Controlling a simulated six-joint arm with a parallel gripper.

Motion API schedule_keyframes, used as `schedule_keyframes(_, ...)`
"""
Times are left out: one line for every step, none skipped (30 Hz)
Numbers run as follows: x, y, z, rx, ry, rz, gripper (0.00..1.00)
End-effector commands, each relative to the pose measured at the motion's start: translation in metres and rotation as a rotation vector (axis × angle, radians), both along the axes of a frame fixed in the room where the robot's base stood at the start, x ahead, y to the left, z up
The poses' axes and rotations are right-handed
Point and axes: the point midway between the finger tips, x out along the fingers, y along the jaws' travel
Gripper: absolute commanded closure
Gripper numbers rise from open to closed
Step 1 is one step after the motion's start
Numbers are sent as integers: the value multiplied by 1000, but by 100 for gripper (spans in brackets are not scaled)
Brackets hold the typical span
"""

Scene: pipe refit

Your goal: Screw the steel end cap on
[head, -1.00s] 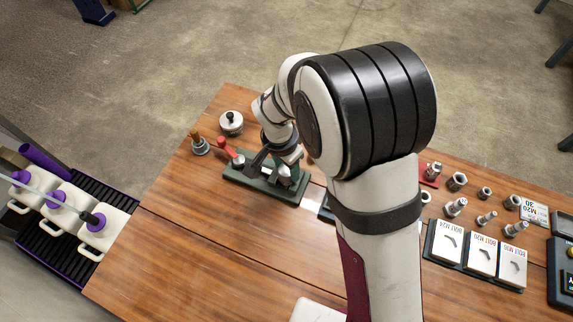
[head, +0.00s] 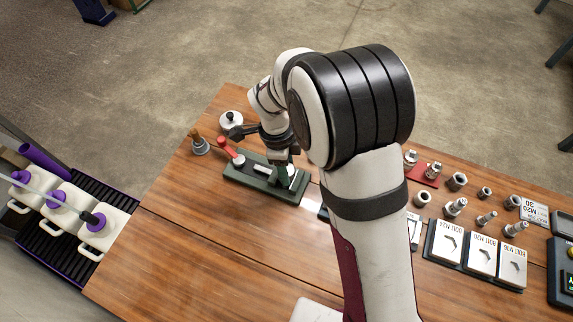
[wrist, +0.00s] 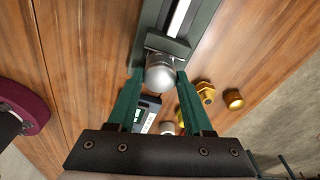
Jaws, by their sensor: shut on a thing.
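The steel end cap (wrist: 160,76) is a rounded silver piece in the wrist view, at the near end of the green fixture (wrist: 183,48). My gripper (wrist: 158,84) has its two green fingers on either side of the cap and is shut on it. A pale bar or pipe runs along the fixture behind the cap; the joint between them is hidden. In the head view the green fixture (head: 240,180) with a red-handled lever (head: 224,143) stands on the bench, and my arm hides the cap.
Brass fittings (wrist: 206,92) lie right of the cap in the wrist view. Bolt boxes (head: 482,256) and loose steel parts (head: 456,207) sit right. The front-left bench is clear.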

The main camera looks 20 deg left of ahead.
Motion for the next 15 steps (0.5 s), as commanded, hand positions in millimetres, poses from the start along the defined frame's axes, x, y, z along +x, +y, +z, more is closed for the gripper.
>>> schedule_keyframes(0,0,0,1,0,-38,100)
schedule_keyframes(1,0,0,1,0,-88,100)
schedule_keyframes(1,0,0,1,0,-171,100)
schedule_keyframes(1,0,0,1,-1,-238,100)
schedule_keyframes(1,0,0,1,0,-302,100)
schedule_keyframes(1,0,0,1,0,-384,100)
schedule_keyframes(1,0,0,1,1,-431,100)
schedule_keyframes(1,0,0,1,-1,-473,100)
schedule_keyframes(1,0,0,1,0,-506,100)
schedule_keyframes(1,0,0,1,-1,-518,100)
schedule_keyframes(1,0,0,1,0,-520,100)
schedule_keyframes(1,0,0,1,-1,-519,100)
schedule_keyframes(1,0,0,1,-1,-518,100)
schedule_keyframes(1,0,0,1,-1,-517,100)
schedule_keyframes(1,0,0,1,-1,-519,100)
